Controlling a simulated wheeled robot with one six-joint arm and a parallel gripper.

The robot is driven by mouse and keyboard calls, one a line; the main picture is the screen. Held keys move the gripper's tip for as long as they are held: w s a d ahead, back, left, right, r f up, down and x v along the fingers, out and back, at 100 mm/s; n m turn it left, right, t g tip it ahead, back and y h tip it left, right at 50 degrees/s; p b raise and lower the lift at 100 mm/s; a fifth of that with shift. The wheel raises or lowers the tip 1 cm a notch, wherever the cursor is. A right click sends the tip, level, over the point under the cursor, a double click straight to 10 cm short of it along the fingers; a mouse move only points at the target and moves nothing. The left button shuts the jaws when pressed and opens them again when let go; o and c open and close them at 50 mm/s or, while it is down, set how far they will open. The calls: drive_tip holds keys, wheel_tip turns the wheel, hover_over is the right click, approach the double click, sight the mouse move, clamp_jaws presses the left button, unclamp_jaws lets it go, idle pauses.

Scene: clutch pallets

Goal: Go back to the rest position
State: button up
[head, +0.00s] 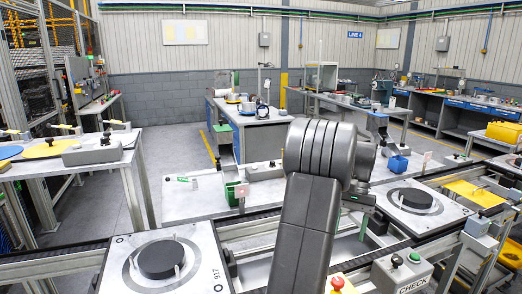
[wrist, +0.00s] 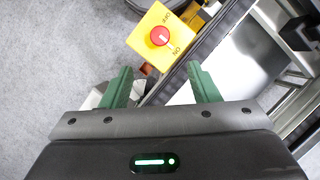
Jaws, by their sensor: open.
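My gripper (wrist: 159,70) shows in the wrist view with its two green fingers spread apart and nothing between them. A yellow switch box (wrist: 143,40) with a red knob, marked ON and OFF, lies beyond the fingertips, apart from them. In the head view my dark grey arm rises through the middle and hides most of the gripper. A right pallet (head: 448,215) carries another black disc (head: 411,199). Both sit on conveyor rails.
A grey CHECK button box (head: 402,275) and a red button (head: 337,283) stand close at the front right. A left bench (head: 75,168) holds yellow and blue discs. A table (head: 190,204) stands behind the rails. Grey floor (head: 172,150) is open behind.

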sight(337, 280)
drive_tip(key=p+x, duration=0.1)
drive_tip(key=x, duration=1.3)
drive_tip(key=shift+s+p, duration=0.1)
drive_tip(key=shift+p, duration=0.25)
drive_tip(key=shift+n, duration=0.7)
drive_tip(key=n+h, duration=0.1)
drive_tip(key=n+b, duration=0.1)
drive_tip(key=n, duration=0.1)
drive_tip(key=shift+a+g+h, duration=0.2)
drive_tip(key=shift+g+h, duration=0.1)
drive_tip(key=shift+h, duration=0.1)
drive_tip(key=n, duration=0.2)
drive_tip(key=n+h+b, duration=0.1)
drive_tip(key=n, duration=0.1)
drive_tip(key=shift+a+n+h, duration=0.15)
drive_tip(key=shift+n+h, duration=0.15)
drive_tip(key=shift+n, duration=0.1)
drive_tip(key=n+h+b, duration=0.1)
drive_tip(key=n, duration=0.1)
drive_tip(key=n+t+h+b, duration=0.1)
drive_tip(key=n, duration=0.2)
drive_tip(key=shift+a+f+n, duration=0.1)
drive_tip(key=shift+a+n, duration=0.05)
drive_tip(key=shift+n, duration=0.15)
drive_tip(key=shift+n+t+h+b, duration=0.4)
drive_tip(key=shift+n+t+b, duration=0.5)
drive_tip(key=shift+n, duration=0.8)
drive_tip(key=shift+r, duration=0.2)
drive_tip(key=shift+s, duration=0.1)
